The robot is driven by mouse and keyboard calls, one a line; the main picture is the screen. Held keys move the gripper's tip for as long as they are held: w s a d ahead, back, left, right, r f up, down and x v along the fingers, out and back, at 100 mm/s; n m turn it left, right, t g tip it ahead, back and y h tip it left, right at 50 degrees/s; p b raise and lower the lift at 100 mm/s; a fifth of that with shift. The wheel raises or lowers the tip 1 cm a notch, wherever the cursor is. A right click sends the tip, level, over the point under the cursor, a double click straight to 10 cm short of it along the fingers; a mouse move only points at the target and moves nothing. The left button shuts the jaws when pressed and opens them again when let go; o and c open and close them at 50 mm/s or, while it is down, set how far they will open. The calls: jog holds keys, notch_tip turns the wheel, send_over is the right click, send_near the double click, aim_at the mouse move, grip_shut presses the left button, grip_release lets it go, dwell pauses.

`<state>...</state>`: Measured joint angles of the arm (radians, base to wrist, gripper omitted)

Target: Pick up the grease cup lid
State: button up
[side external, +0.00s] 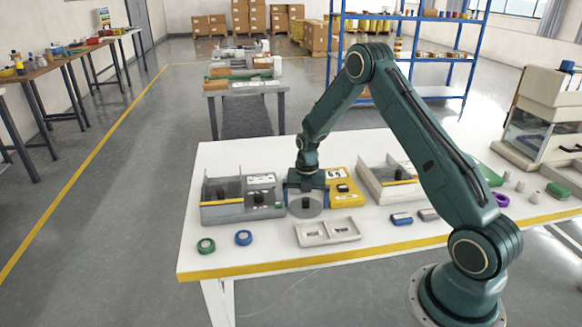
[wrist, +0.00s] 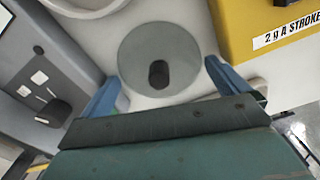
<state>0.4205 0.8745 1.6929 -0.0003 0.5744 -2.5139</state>
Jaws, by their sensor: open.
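A flat round grey disc with a dark knob in its middle, which looks like the grease cup lid (side external: 295,211), lies on the white table under my gripper (side external: 306,187). In the wrist view the lid (wrist: 135,50) and its upright knob show just beyond the fingertips. My gripper (wrist: 160,82) is open, with one blue finger at each side of the lid's near edge. Nothing is held between the fingers. In the side view the gripper covers the lid's far part. I cannot tell the exact height of the fingertips above it.
A yellow box (side external: 347,199), labelled "2 g A STROKE" in the wrist view (wrist: 245,40), stands close at right. A grey unit (side external: 230,213) stands close at left. A white two-recess tray (side external: 328,241) lies in front. Green (side external: 206,246) and blue (side external: 243,238) rings lie front left.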

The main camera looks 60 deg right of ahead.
aim_at(306, 199)
jog(key=c, duration=0.7)
jog(key=shift+o, duration=0.2)
jog(key=shift+r, duration=0.1)
notch_tip(306, 199, up, 20)
dwell(0.5)
dwell(0.5)
jog(key=shift+w+d+f+m, duration=1)
jog(key=shift+w+d+f, duration=0.5)
jog(key=shift+f, duration=0.2)
jog(key=shift+w+d+f+m, duration=1)
jog(key=shift+w+d+f, duration=0.5)
jog(key=shift+f, duration=0.15)
jog(key=shift+w+d+f+m, duration=1)
jog(key=shift+w+d+f, duration=0.45)
jog(key=shift+f, duration=0.25)
